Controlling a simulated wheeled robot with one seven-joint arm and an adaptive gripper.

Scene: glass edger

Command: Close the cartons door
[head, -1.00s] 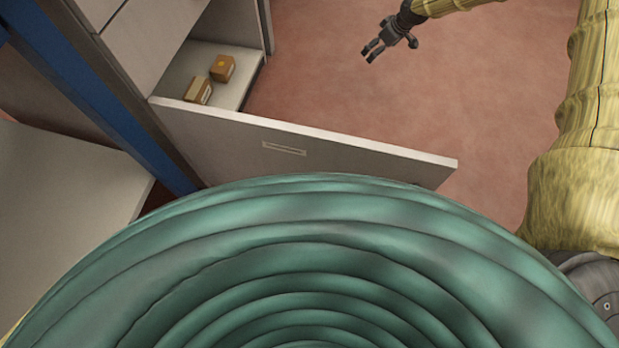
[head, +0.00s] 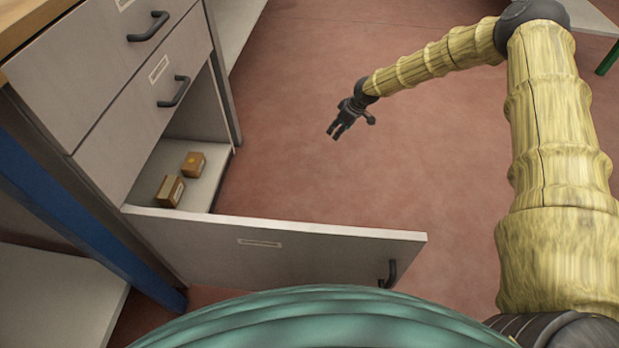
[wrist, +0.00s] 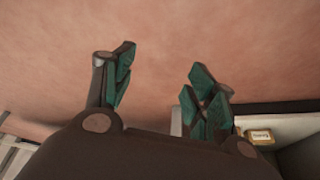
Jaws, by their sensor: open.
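The cartons door (head: 270,246) stands wide open, swung out from the cabinet's lower compartment. It has a label plate and a dark handle (head: 391,273) near its free end. Two small brown cartons, one nearer (head: 170,191) and one farther (head: 194,164), sit on the compartment floor. My gripper (head: 336,131) is open and empty, in the air beyond the door on the compartment side, apart from it. In the wrist view the gripper's fingers (wrist: 160,85) are spread over the floor, and a labelled carton (wrist: 260,136) shows at lower right.
Two drawers with dark handles, upper (head: 148,27) and lower (head: 174,91), are shut above the compartment. A blue post (head: 80,200) and a pale surface (head: 55,310) stand at left. Reddish floor (head: 420,160) is open right of the cabinet. A green-legged table (head: 606,60) is at upper right.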

